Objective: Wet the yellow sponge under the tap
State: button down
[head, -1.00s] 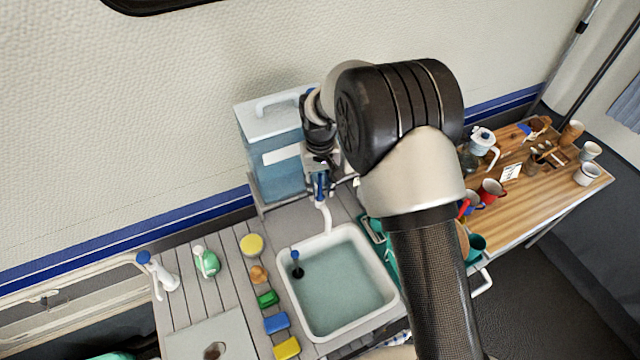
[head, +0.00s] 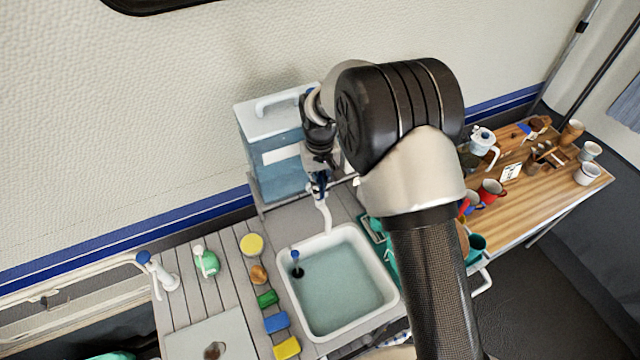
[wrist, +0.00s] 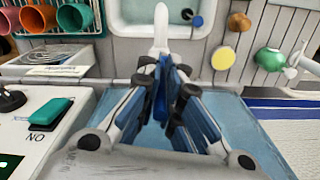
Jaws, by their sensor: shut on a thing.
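The yellow sponge (head: 287,347), a rectangular block, lies on the slatted counter at the sink's near left corner. The white sink (head: 290,318) has a pale blue-green basin. The tap's white spout (head: 326,217) curves over its back edge and also shows in the wrist view (wrist: 161,30). My gripper (head: 318,187) is behind the sink at the tap's base. In the wrist view my gripper (wrist: 163,105) is shut on a blue part of the tap (wrist: 161,98), probably its lever, mostly hidden between the fingers. I cannot make out a water stream.
A blue water container (head: 270,160) stands behind the tap. Blue (head: 277,322) and green (head: 267,298) blocks, a brown brush (head: 258,274) and a round yellow item (head: 251,244) line the sink's left. Mugs (head: 490,190) crowd the wooden table at right.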

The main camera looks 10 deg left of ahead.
jog(key=b, duration=0.2)
jog(key=shift+s+d+f+t+y+b, duration=0.1)
jog(key=shift+s+f+t+y+b, duration=0.1)
jog(key=shift+t+y+b, duration=0.15)
jog(key=b, duration=0.1)
jog(key=t+b, duration=0.1)
jog(key=shift+s+d+r+y+b, duration=0.1)
jog(key=shift+s+d+y+b, duration=0.15)
jog(key=shift+s+y+b, duration=0.1)
jog(key=shift+w+r, duration=0.1)
jog(key=c, duration=1.9)
grip_release()
jog(key=shift+c, duration=0.2)
jog(key=shift+o, duration=0.9)
jog(key=shift+w+r, duration=0.15)
jog(key=shift+r, duration=0.35)
jog(key=shift+o, duration=0.4)
notch_tip(320, 180, up, 10)
jog(key=s+d, duration=0.1)
jog(key=s, duration=0.1)
jog(key=shift+d, duration=0.2)
jog(key=shift+s+d+r, duration=0.1)
jog(key=shift+s+r, duration=0.1)
jog(key=shift+r, duration=0.15)
